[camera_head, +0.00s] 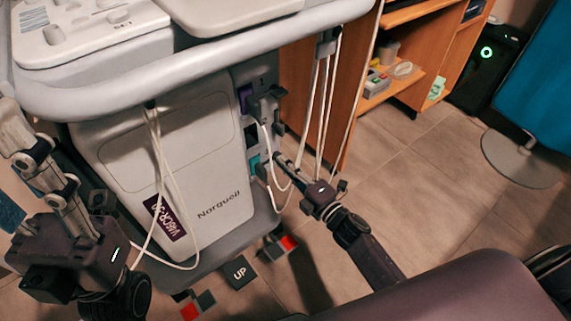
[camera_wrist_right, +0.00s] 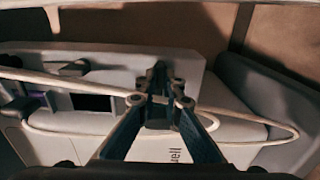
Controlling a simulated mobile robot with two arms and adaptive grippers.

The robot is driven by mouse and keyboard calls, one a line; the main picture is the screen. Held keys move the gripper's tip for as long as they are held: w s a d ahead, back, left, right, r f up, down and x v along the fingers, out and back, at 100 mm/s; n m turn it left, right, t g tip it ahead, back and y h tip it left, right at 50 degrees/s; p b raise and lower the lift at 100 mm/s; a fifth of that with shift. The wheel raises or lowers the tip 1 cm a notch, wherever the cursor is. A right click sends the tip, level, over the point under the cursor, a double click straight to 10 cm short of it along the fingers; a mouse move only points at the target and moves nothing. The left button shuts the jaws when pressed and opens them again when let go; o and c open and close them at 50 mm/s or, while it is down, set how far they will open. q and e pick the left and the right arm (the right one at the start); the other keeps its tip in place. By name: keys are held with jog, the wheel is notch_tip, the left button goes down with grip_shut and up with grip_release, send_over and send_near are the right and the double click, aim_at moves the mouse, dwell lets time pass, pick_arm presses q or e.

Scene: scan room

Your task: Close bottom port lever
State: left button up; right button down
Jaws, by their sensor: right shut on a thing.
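The ultrasound machine's side panel (camera_head: 243,128) holds a column of ports: purple-marked (camera_head: 245,97) at the top, dark (camera_head: 251,135) in the middle, teal (camera_head: 253,164) at the bottom. My right gripper (camera_head: 281,160) reaches in from the lower right to the bottom port. In the right wrist view its fingers (camera_wrist_right: 159,97) meet around a small dark piece (camera_wrist_right: 158,76), which appears to be the bottom port lever. The fingers partly hide the lever, so its exact angle is unclear. My left gripper (camera_head: 35,155) is at the left edge beside the machine, away from the ports; its jaw opening is unclear.
White cables (camera_head: 318,110) hang close around my right gripper; one loops across the right wrist view (camera_wrist_right: 70,85). More cable (camera_head: 160,190) hangs before the machine's front. A wooden shelf (camera_head: 395,85) stands behind. Tiled floor (camera_head: 430,165) is open at right.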

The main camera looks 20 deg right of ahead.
jog(key=c, duration=2.1)
grip_release()
jog(key=shift+s, duration=0.1)
jog(key=v, duration=1.2)
